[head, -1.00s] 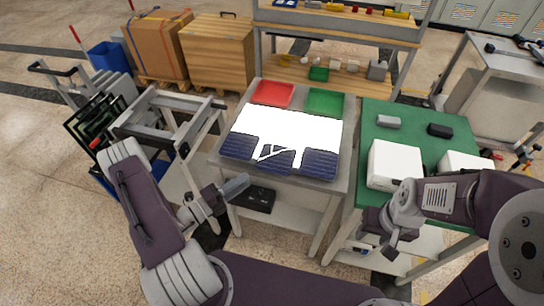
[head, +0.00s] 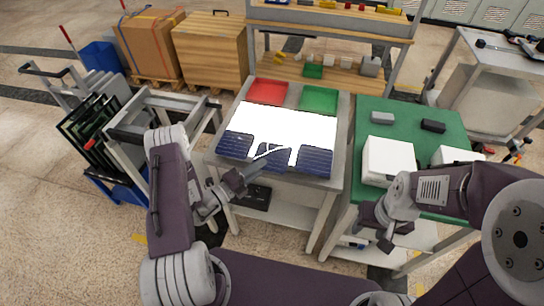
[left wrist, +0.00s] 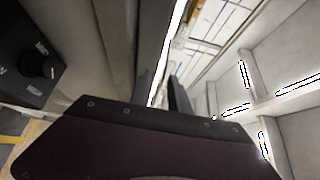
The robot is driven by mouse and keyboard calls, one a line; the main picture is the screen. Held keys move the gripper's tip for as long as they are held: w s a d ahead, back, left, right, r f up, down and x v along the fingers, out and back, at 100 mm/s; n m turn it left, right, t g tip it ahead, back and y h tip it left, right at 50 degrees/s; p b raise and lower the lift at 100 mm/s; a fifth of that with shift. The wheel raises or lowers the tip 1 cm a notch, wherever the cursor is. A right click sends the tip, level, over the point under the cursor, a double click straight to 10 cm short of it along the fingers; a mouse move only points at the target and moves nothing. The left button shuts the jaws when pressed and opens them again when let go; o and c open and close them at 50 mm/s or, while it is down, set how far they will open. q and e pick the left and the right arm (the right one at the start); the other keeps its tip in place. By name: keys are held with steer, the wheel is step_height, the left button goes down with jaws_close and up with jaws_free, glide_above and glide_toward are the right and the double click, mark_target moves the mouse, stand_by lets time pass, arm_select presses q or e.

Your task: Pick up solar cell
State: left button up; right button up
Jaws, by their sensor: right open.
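Three dark blue solar cells lie along the front edge of the grey layup table: a left cell (head: 235,146), a middle cell (head: 273,160) and a right cell (head: 314,161). They rest at the front of a bright white sheet (head: 288,124). Thin white lines show by the middle cell. My left gripper (head: 252,174) is at the table's front edge, just left of and in front of the middle cell. Its jaw opening is unclear; the left wrist view shows its dark fingers (left wrist: 172,92) but no clear cell. My right gripper (head: 378,232) is open and empty before the green-topped table.
A red tray (head: 268,91) and a green tray (head: 319,98) stand at the table's back. White blocks (head: 388,161) lie on the green-topped table (head: 398,108) at right. A metal frame cart (head: 150,108) stands at left.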

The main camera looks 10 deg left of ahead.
arm_select(q)
jaws_close()
steer(key=shift+r, duration=0.25)
step_height(320, 180, up, 4)
steer(key=shift+p, duration=0.4)
steer(key=w+d+r, duration=0.1)
steer(key=d+r, duration=0.5)
steer(key=d, duration=0.5)
steer(key=shift+w+d+r+p, duration=0.2)
steer(key=shift+d+r+p, duration=0.05)
steer(key=shift+d+p, duration=0.1)
